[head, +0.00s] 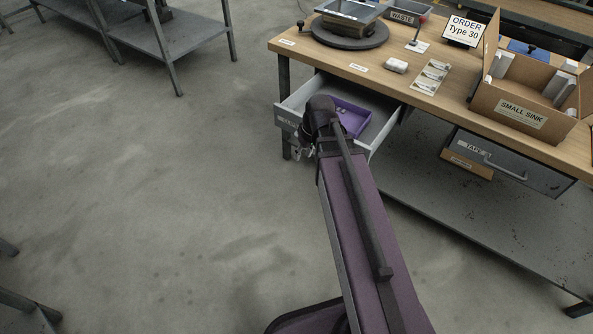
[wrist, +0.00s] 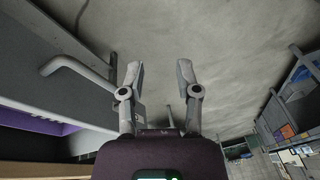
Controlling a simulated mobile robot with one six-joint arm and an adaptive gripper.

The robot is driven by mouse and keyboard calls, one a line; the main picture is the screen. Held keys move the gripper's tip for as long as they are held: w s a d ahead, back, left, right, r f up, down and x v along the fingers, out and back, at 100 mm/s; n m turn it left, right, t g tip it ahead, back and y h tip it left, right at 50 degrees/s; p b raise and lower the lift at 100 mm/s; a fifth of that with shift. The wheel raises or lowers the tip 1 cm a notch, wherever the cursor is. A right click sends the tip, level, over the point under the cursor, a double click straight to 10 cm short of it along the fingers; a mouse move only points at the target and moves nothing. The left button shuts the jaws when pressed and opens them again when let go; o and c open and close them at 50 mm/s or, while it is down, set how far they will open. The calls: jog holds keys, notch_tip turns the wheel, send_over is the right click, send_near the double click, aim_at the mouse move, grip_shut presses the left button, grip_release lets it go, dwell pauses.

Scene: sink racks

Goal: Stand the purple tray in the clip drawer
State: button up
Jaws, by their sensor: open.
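The purple tray (head: 350,117) is inside the pulled-out drawer (head: 382,138) under the workbench, and appears to sit upright on its floor. My arm hides part of it. Purple also shows at the left edge of the wrist view (wrist: 28,122). My gripper (head: 302,150) is just outside the drawer front, low by its handle. In the wrist view my gripper (wrist: 158,75) is open with nothing between its fingers. The drawer handle (wrist: 72,66) is left of the fingers and apart from them. The drawer label is too small to read surely.
On the bench (head: 350,68) stand a round turntable (head: 350,35) with a grey sink-like bin, a waste bin (head: 408,12) and a SMALL SINK carton (head: 520,112). A closed TAPE drawer (head: 515,165) hangs at right.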

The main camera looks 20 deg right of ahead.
jog(key=s+a+m+g+h, duration=0.1)
jog(key=s+a+m+h, duration=0.1)
jog(key=s+a, duration=0.2)
jog(key=shift+s+f+m, duration=0.2)
jog(key=shift+s+m, duration=0.2)
jog(key=shift+s, duration=0.5)
